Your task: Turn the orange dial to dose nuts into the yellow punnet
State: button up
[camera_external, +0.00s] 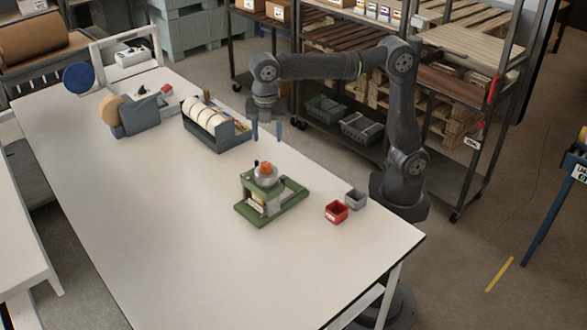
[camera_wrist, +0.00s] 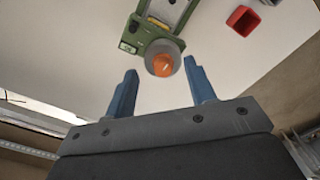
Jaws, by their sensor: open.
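The orange dial (camera_external: 266,167) sits on top of a grey, rounded part of a green-framed dispenser (camera_external: 285,201) on the white table. In the wrist view the dial (camera_wrist: 162,64) appears between and beyond my fingertips. My gripper (camera_external: 267,138) points down with its blue fingers apart, above and behind the dispenser, touching nothing. The fingers also show in the wrist view (camera_wrist: 160,70). A small pale-yellow patch (camera_external: 257,207) shows low inside the green frame; I cannot tell whether it is the yellow punnet. No nuts can be made out.
A red punnet (camera_external: 336,212) and a grey punnet (camera_external: 355,198) stand right of the dispenser. A holder with white rolls (camera_external: 215,124) and a tape dispenser (camera_external: 140,117) stand to the left. The table's front is clear. Shelving (camera_external: 465,140) stands behind my arm.

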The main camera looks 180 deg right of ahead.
aim_at(266, 164)
jog(key=w+r+n, duration=0.4)
jog(key=r+n, duration=0.5)
jog(key=r, duration=0.1)
jog(key=f, duration=1.7)
jog(key=shift+d+f, duration=0.2)
jog(key=shift+f, duration=0.05)
jog(key=c, duration=1)
